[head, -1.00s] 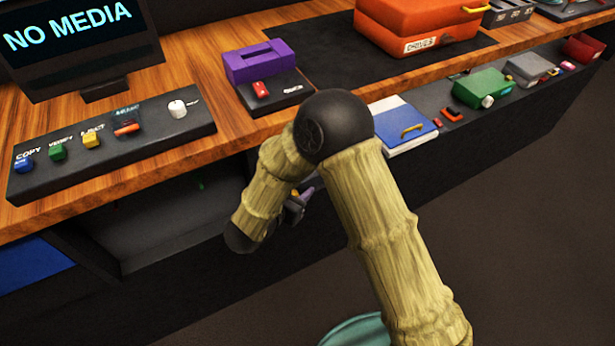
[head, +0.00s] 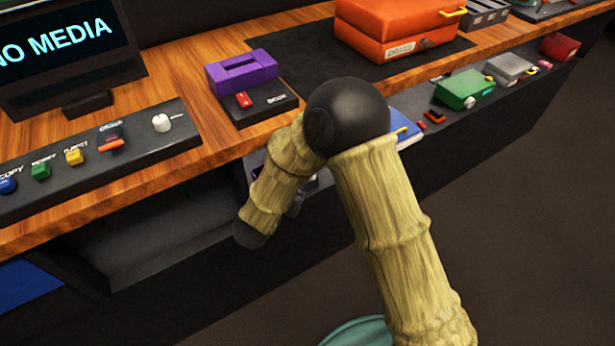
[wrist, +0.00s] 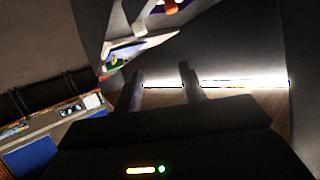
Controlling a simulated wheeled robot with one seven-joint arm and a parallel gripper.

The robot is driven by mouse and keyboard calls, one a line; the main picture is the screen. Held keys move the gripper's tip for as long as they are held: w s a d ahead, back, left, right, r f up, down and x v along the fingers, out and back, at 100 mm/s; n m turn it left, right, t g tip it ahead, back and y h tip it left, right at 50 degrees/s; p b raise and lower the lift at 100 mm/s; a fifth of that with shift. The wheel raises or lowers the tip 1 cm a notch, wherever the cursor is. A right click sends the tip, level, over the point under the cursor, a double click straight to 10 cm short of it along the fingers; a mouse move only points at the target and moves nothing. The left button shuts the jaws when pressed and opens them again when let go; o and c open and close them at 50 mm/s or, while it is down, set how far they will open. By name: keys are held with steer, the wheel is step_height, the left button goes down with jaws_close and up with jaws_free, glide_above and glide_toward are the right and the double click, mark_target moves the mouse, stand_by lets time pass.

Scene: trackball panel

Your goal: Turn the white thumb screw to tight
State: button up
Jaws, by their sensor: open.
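Two things could be the white thumb screw, and I cannot tell which. One is a white knob (head: 161,122) at the right end of the black button panel (head: 150,147). The other is a small pale knob (head: 469,102) on the front of the green case (head: 465,86) on the lower shelf. My gripper (wrist: 160,72) is open, with two dark fingers apart and nothing between them. In the head view it is mostly hidden behind my arm, below the counter edge. It touches neither knob.
A purple block (head: 241,71) stands on a small black base, and an orange case (head: 400,30) stands on a dark mat. A screen (head: 65,50) is at the left. The counter's front edge and lower shelf are near my arm. Floor (head: 530,220) at the right is clear.

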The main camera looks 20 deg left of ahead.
steer(key=w+d+f+n+y+b, duration=0.1)
steer(key=w+d+n+y+b, duration=0.1)
steer(key=w+n+y, duration=0.35)
steer(key=w+d+n+y+b, duration=0.2)
steer(key=w+y, duration=0.4)
steer(key=w, duration=0.4)
steer(key=s+d+f+n+g+y+b, duration=0.2)
steer(key=s+d+f+n+g+y, duration=0.1)
steer(key=d, duration=0.5)
steer(key=s+d+f+n+g+y+b, duration=0.1)
steer(key=s+d+f+n+g+y, duration=0.2)
steer(key=d+n+g, duration=0.4)
steer(key=shift+s+d+f+b, duration=0.4)
steer(key=shift+s+f, duration=0.25)
steer(key=shift+f, duration=0.2)
steer(key=w+a+b, duration=0.1)
steer(key=a, duration=0.4)
steer(key=w+a+b, duration=0.1)
steer(key=a, duration=0.5)
steer(key=w+a+b, duration=0.1)
steer(key=a+b, duration=0.1)
steer(key=a, duration=0.4)
steer(key=shift+a, duration=0.15)
